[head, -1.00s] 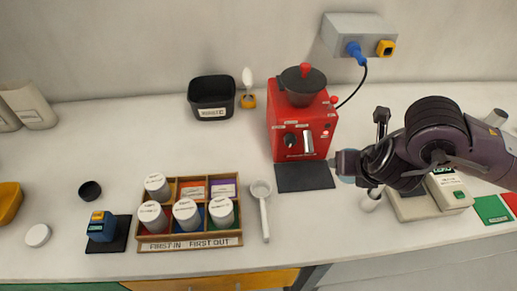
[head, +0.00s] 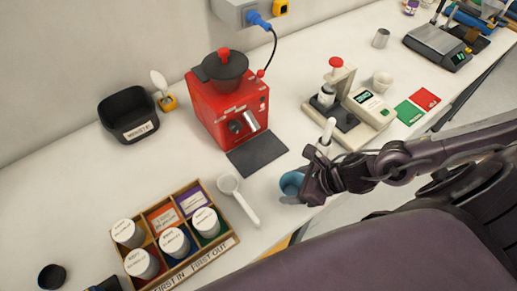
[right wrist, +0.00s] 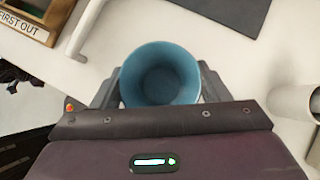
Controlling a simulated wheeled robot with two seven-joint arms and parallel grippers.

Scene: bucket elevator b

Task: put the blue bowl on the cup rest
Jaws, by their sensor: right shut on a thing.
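The blue bowl (head: 291,183) is in my right gripper (head: 306,185), close to the counter's front edge. In the right wrist view the bowl (right wrist: 160,75) is seen from above, empty, between the two fingers of the gripper (right wrist: 162,88). I cannot tell whether its base touches the counter. A flat dark mat (head: 257,152), possibly the cup rest, lies in front of the red grinder (head: 228,105), up and left of the bowl. The mat is empty; its edge also shows in the right wrist view (right wrist: 222,14). My left gripper is not in view.
A white scoop (head: 240,198) lies left of the bowl, near a wooden rack (head: 205,260) of white jars. A white-handled tool (head: 327,133) stands just behind my gripper. A beige machine (head: 372,118) stands further right. The counter between bowl and mat looks clear.

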